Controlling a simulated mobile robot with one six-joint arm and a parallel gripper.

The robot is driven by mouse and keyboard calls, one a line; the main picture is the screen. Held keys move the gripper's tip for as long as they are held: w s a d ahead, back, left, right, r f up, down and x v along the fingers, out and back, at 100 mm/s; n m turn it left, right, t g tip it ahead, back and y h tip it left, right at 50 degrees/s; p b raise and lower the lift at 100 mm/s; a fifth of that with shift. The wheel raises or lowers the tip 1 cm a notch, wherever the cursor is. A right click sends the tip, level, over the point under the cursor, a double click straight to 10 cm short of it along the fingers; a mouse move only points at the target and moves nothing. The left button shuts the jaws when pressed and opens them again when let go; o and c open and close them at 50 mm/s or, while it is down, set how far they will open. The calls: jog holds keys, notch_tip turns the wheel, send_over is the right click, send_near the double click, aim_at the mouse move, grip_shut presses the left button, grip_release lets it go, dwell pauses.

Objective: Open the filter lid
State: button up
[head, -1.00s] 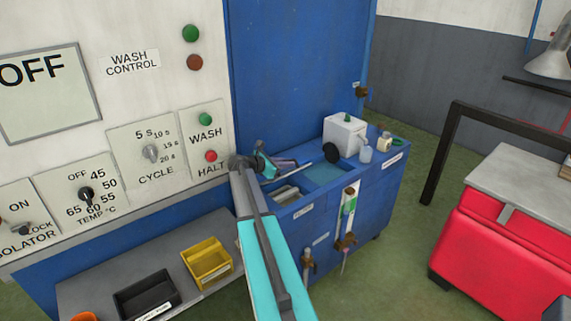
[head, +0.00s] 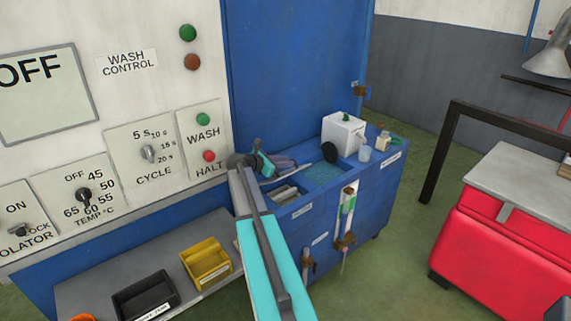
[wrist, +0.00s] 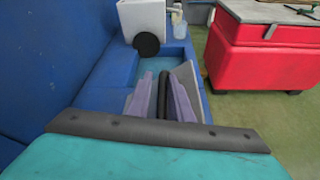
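The filter station is a blue bench (head: 330,220) with a label below an opening (head: 285,192) that shows pale grey parts inside. My gripper (head: 292,164) is just above and behind this opening in the head view. In the wrist view, my gripper (wrist: 163,92) has its purple-grey fingers on both sides of a dark bar (wrist: 163,108), which looks like the filter lid's handle. The fingers appear to close against it. A grey plate (wrist: 186,76) shows beside the fingers, probably part of the lid. The lid's tilt is hard to tell, as my gripper hides much of it.
A white box (head: 343,132) with a black disc (head: 330,152) stands behind a blue basin (head: 324,173). Small bottles (head: 365,153) stand beside it. The control panel (head: 110,100) is at left, bins (head: 206,260) below. A red cabinet (head: 500,245) is at right, beyond open floor.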

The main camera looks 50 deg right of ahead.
jog(key=shift+r+b, duration=0.3)
jog(key=shift+r, duration=0.4)
jog(key=shift+s+r+b, duration=0.1)
jog(key=shift+r+b, duration=0.2)
jog(key=shift+r, duration=0.55)
jog(key=shift+s+a, duration=0.65)
jog(key=shift+s, duration=0.05)
jog(key=s+a+r+b, duration=0.1)
jog(key=s+a+b, duration=0.2)
jog(key=s+a, duration=0.6)
jog(key=shift+s+a+r, duration=0.2)
jog(key=shift+s+a, duration=0.2)
jog(key=shift+s, duration=0.2)
